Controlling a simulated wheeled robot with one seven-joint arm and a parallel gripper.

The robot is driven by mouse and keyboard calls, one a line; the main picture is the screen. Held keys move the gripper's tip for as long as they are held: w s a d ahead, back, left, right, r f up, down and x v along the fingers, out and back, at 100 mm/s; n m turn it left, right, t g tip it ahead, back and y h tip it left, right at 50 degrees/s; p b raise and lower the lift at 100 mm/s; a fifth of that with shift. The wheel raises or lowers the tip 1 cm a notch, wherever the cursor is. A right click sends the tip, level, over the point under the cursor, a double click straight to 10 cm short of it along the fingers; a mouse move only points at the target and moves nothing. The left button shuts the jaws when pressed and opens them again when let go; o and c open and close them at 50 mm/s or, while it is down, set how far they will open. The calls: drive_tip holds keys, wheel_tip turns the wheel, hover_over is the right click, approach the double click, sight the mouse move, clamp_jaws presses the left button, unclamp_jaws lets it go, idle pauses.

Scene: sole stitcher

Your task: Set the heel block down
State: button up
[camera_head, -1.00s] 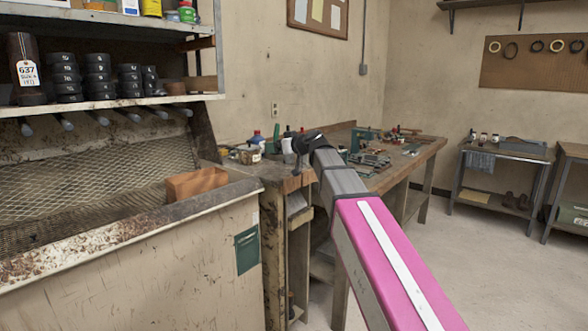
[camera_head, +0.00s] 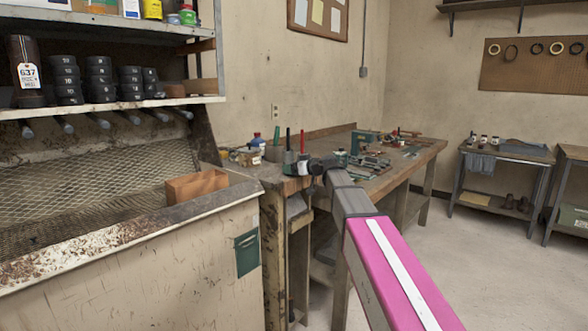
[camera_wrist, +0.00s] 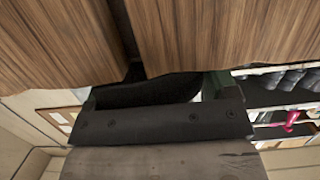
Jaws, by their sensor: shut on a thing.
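My gripper (camera_head: 316,167) is at the near left end of the wooden workbench (camera_head: 418,158), low beside small bottles and pots. It is small and seen from behind, so its fingers are not clear there. In the wrist view a dark, curved piece, seemingly the heel block (camera_wrist: 150,92), sits between the green-edged jaws, and my gripper is shut on it. Brown wood-grained boards (camera_wrist: 225,35) fill the top of that view, close to the block. I cannot tell whether the block touches them.
A green pot (camera_head: 290,160) and a blue-capped bottle (camera_head: 258,143) stand close to my gripper. Tools and a green machine (camera_head: 364,142) are farther along the bench.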

drive_tip(key=shift+f, duration=0.2)
drive_tip(key=o, duration=0.7)
drive_tip(key=shift+o, duration=0.2)
drive_tip(key=shift+r, duration=0.15)
drive_tip(key=v, duration=1.2)
